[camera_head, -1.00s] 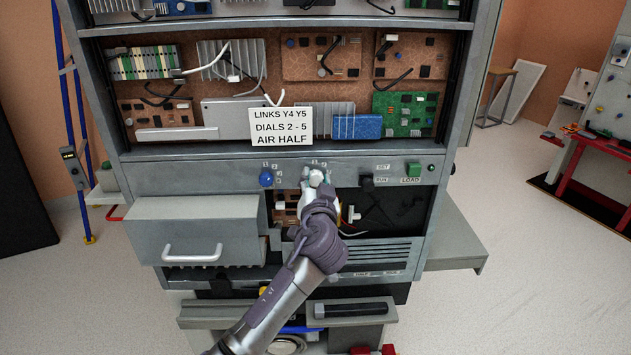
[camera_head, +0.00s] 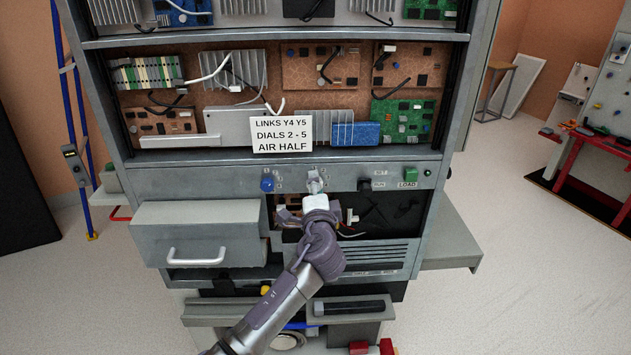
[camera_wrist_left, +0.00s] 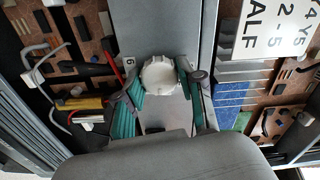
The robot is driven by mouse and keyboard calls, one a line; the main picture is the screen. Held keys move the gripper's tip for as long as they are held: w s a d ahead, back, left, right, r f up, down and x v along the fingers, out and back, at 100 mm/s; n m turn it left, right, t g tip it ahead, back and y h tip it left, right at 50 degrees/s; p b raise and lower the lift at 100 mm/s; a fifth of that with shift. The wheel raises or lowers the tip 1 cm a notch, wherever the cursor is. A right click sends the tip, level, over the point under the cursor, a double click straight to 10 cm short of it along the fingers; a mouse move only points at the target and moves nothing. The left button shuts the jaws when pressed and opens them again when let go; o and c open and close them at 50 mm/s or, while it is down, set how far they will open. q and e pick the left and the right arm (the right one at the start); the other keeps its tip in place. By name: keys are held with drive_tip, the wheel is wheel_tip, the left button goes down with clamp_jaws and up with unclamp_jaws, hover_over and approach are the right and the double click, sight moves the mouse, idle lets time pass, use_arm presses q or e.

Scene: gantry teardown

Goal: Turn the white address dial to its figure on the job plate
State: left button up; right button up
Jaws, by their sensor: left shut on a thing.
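The white address dial (camera_head: 314,178) is on the grey control strip (camera_head: 345,176) of the rack. It shows larger in the left wrist view (camera_wrist_left: 160,75), as a round ribbed knob. My left gripper (camera_head: 315,186) is shut on it, with one teal finger on each side in the left wrist view (camera_wrist_left: 159,88). The dial's pointer and most figures around it are hidden or too small to read. The job plate (camera_head: 283,134) above reads "LINKS Y4 Y5, DIALS 2 - 5, AIR HALF". My right gripper is out of view.
A blue dial (camera_head: 267,184) sits left on the same strip. A dark switch (camera_head: 364,184) and the green LOAD button (camera_head: 410,174) are to the right. Below are a grey drawer (camera_head: 197,228) with a handle and an open bay (camera_head: 395,213) with cables.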

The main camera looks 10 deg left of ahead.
use_arm(q)
drive_tip(key=shift+f+m+p, duration=0.15)
drive_tip(key=shift+m+p, duration=3.6)
drive_tip(key=shift+m, duration=2.85)
drive_tip(key=shift+f+m, duration=0.1)
drive_tip(key=shift+m, duration=0.2)
drive_tip(key=o, duration=1.1)
drive_tip(key=shift+o, duration=0.2)
drive_tip(key=s+d, duration=0.2)
drive_tip(key=s, duration=1)
